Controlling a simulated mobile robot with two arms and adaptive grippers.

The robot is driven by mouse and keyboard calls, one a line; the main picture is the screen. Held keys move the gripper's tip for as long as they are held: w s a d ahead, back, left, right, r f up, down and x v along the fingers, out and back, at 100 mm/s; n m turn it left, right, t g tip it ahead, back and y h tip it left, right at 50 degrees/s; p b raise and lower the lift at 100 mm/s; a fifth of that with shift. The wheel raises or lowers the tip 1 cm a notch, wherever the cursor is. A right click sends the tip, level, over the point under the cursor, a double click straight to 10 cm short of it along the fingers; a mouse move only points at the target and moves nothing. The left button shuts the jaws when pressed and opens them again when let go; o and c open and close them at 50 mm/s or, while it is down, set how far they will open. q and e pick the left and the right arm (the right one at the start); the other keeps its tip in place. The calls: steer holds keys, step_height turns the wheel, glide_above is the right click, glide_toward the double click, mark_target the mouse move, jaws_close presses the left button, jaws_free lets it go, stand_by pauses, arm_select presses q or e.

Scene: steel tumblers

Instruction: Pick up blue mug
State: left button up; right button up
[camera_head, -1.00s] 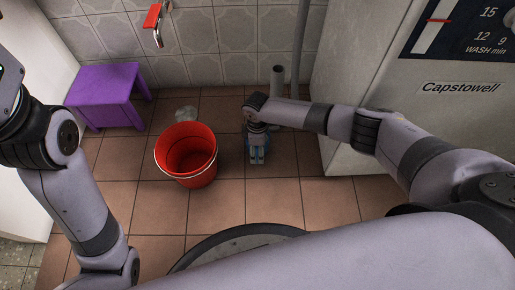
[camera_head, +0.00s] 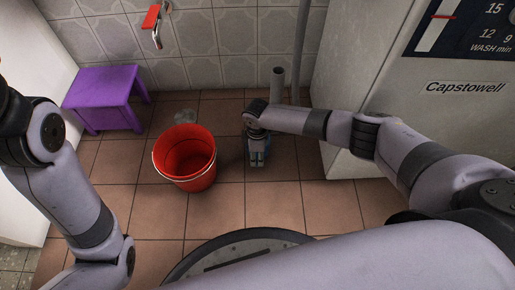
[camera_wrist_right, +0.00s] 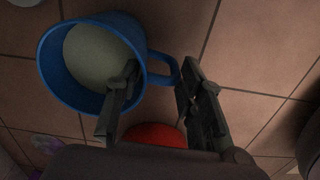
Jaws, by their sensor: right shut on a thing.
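The blue mug (camera_wrist_right: 59,82), pale inside, shows at the upper left in the right wrist view, with its mouth towards the camera and its handle to the right. My right gripper (camera_wrist_right: 158,92) is shut on it: one finger reaches over the rim into the mouth, the other is outside by the handle. In the head view, my right gripper (camera_head: 258,158) is low over the tiles, right of the red bucket, and largely hides the mug. I cannot tell whether the mug touches the floor. My left arm is at the left, but its gripper is out of view.
A red bucket (camera_head: 184,158) stands on the tiled floor left of the right gripper; its red also shows in the wrist view (camera_wrist_right: 155,134). A purple stool (camera_head: 103,98) is at the back left. A grey pipe (camera_head: 278,85) and a white washing machine (camera_head: 350,130) stand to the right.

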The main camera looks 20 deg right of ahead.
jaws_close()
steer(key=shift+r, duration=0.2)
stand_by(0.6)
